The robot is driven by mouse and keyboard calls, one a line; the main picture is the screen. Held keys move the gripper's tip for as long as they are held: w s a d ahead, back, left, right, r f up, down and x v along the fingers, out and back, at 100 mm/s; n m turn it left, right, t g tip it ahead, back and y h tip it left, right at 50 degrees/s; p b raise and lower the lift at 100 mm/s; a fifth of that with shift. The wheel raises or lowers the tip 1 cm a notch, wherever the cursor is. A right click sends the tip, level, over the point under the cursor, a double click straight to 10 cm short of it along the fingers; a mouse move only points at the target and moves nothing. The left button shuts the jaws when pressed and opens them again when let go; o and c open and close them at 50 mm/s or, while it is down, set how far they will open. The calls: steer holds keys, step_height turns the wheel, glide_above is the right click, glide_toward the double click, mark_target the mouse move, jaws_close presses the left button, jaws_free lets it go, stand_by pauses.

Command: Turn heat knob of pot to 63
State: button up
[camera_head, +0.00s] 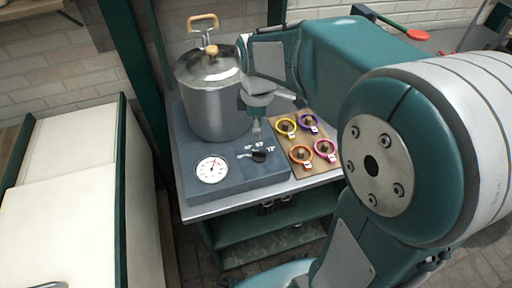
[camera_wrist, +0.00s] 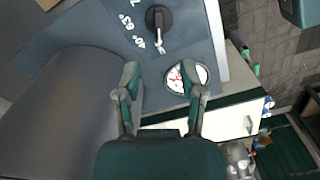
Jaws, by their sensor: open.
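The heat knob (camera_head: 259,155) is a small black dial on the front of the grey-blue heater base (camera_head: 233,180). In the wrist view the knob (camera_wrist: 158,20) shows near the top, with white markings beside it, of which 63° and 40° can be read. The silver pot (camera_head: 215,110) stands on the base with its lid on. My gripper (camera_wrist: 165,82) is open and empty, its two fingertips apart from the knob. In the head view my gripper is above the knob and partly hidden by my arm.
A round white gauge (camera_head: 212,169) is on the base, left of the knob. A wooden board (camera_head: 307,146) with several coloured rings lies to the right. A cream cabinet (camera_head: 75,200) stands at the left.

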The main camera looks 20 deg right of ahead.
mark_target(259, 151)
steer(key=f, duration=0.8)
steer(key=shift+d+f, duration=0.15)
steer(key=shift+d, duration=0.2)
steer(key=shift+a+f, duration=0.2)
steer(key=shift+f, duration=0.05)
steer(key=shift+d, duration=0.1)
steer(key=shift+d, duration=0.1)
jaws_close()
